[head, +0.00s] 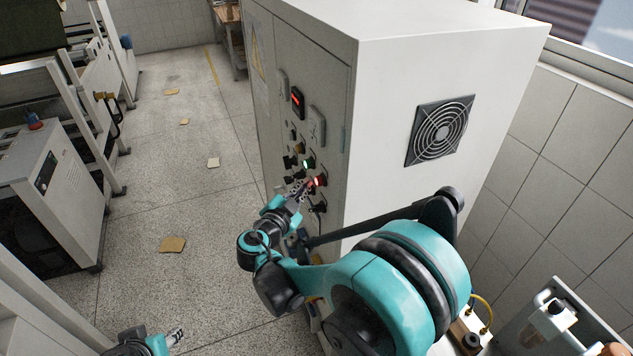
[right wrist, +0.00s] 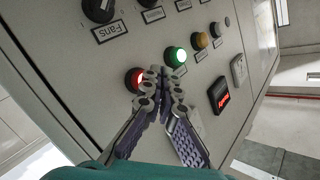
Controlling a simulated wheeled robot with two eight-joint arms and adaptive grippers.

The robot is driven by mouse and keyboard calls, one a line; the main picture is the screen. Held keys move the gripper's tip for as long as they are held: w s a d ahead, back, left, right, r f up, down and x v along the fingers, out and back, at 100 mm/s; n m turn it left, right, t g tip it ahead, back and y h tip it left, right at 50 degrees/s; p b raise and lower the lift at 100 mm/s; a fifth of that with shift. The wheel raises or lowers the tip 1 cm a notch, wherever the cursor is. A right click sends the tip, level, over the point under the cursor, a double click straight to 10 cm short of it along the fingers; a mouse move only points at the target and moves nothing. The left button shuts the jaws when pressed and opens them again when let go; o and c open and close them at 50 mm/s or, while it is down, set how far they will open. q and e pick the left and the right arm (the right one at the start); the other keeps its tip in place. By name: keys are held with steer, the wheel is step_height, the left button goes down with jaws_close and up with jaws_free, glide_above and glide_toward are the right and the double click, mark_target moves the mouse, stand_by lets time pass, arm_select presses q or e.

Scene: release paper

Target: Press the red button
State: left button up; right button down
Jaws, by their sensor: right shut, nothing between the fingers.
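The red button (head: 320,181) glows on the side panel of a white cabinet, low among several knobs. In the right wrist view the red button (right wrist: 135,78) is lit, just left of my fingertips. My right gripper (head: 308,185) is shut and empty, right by the button; its fingertips (right wrist: 160,76) partly overlap the button's right edge in the right wrist view. I cannot tell whether they touch it. My left gripper (head: 176,336) shows small at the bottom left of the head view, away from the cabinet.
A lit green button (right wrist: 176,56) sits beside the red one, close to my right fingertips. The white cabinet (head: 420,60) has a fan grille (head: 441,131) and a red display (head: 297,101). Machines stand at left. Paper scraps (head: 172,244) lie on the open floor.

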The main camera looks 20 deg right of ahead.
stand_by(0.5)
steer(key=shift+d, duration=0.45)
steer(key=shift+d, duration=0.45)
stand_by(0.8)
steer(key=shift+a, duration=0.1)
steer(key=shift+a+b, duration=0.35)
steer(key=shift+a, duration=0.45)
steer(key=a, duration=0.5)
steer(key=shift+s+b, duration=0.1)
steer(key=shift+b, duration=0.2)
stand_by(0.4)
